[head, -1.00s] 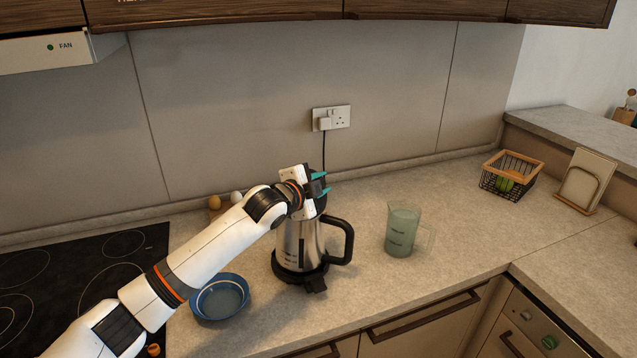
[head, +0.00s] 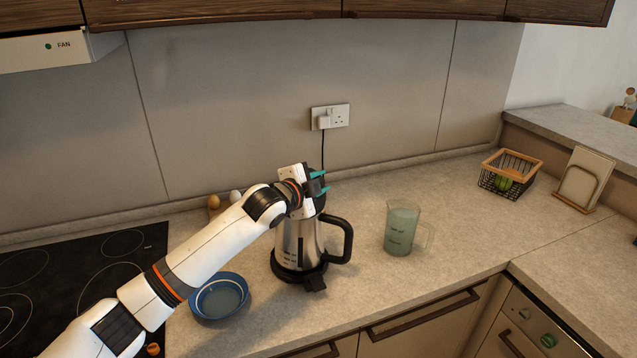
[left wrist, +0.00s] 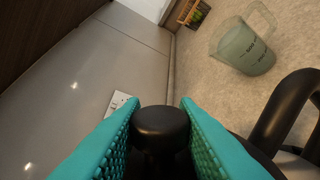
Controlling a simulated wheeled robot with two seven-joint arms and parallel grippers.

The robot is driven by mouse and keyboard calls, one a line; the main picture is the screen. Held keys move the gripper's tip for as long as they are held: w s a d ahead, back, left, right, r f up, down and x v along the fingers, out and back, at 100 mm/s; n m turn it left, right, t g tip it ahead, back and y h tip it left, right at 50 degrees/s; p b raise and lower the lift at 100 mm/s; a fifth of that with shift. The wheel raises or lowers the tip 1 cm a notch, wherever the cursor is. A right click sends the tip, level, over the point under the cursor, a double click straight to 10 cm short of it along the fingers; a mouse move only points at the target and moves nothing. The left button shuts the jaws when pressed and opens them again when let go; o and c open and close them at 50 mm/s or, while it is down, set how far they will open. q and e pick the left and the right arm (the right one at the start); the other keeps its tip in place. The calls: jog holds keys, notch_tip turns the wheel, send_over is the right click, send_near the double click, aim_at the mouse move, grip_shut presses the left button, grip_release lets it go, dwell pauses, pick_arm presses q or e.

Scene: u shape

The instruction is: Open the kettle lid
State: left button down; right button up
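The kettle (head: 299,243) is a steel jug with a black handle (head: 347,240) on its right, upright on a black base (head: 298,272). My left gripper (head: 321,183) is at its top, with its teal fingertips pointing right. In the left wrist view, the black lid knob (left wrist: 161,128) fills the gap between the two teal fingers (left wrist: 161,110) and seems to touch both. The kettle handle (left wrist: 290,112) shows at the right there. The lid is mostly hidden by my gripper, so its tilt cannot be told. My right gripper is not in view.
A measuring cup (head: 402,228) stands right of the kettle. A blue bowl (head: 220,297) is at front left, beside the black hob (head: 80,270). Eggs (head: 214,201) sit behind my arm. A wire basket (head: 511,174) stands at the back right. Counter right of the cup is clear.

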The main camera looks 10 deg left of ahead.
pick_arm(q)
jog(key=c, duration=1.1)
grip_release()
jog(key=shift+s+a+r, duration=0.1)
jog(key=shift+s+a, duration=0.1)
jog(key=shift+s, duration=0.3)
jog(key=b+v, duration=0.3)
jog(key=v, duration=0.8)
jog(key=shift+r, duration=0.1)
jog(key=shift+c, duration=0.2)
